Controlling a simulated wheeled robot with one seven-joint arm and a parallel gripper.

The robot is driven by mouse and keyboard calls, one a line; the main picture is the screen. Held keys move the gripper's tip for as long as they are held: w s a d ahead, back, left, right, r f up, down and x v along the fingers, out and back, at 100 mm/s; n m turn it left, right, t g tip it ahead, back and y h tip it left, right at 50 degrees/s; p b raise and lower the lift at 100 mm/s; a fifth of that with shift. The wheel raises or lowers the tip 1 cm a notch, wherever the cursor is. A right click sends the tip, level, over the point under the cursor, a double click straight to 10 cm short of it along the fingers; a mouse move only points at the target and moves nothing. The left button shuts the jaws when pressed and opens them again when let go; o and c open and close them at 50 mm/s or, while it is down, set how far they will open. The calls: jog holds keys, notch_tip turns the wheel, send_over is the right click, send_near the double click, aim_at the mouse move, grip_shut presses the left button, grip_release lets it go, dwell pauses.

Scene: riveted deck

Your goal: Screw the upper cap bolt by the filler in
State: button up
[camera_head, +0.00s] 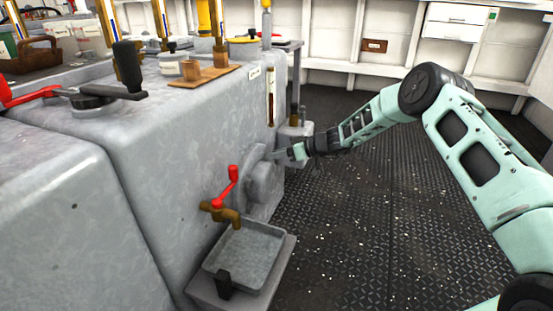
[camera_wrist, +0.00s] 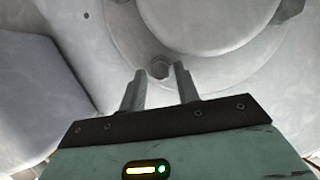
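A small grey hex bolt head (camera_wrist: 159,67) shows in the wrist view at the rim of a round grey flange cover (camera_wrist: 225,62). My gripper (camera_wrist: 160,75) is open, with its two fingers apart on either side of the bolt head near their tips. I cannot tell whether the fingers touch the bolt or how far it is screwed in.
A brass tap (camera_head: 222,212) with a red handle sticks out left of the flange, above a grey drip tray (camera_head: 210,286). A sight glass (camera_head: 271,95) is on the housing above. The dark tread-plate floor (camera_head: 360,230) to the right is clear.

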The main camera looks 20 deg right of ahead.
jog(key=shift+w+a+f, duration=0.1)
jog(key=shift+w+a, duration=0.05)
jog(key=shift+a, duration=0.15)
grip_shut()
jog(key=m+y+b, duration=0.2)
jog(key=m, duration=0.3)
jog(key=f+m+g+y+b, duration=0.1)
jog(key=m+y+b, duration=0.1)
jog(key=m, duration=0.3)
jog(key=m+y+b, duration=0.2)
jog(key=m+y, duration=0.1)
jog(key=m, duration=0.2)
jog(key=shift+w+d+f+g, duration=0.2)
jog(key=shift+d+f+g, duration=0.1)
jog(key=shift+g, duration=0.1)
dwell(0.3)
jog(key=shift+m+b, duration=0.3)
jog(key=shift+m, duration=0.1)
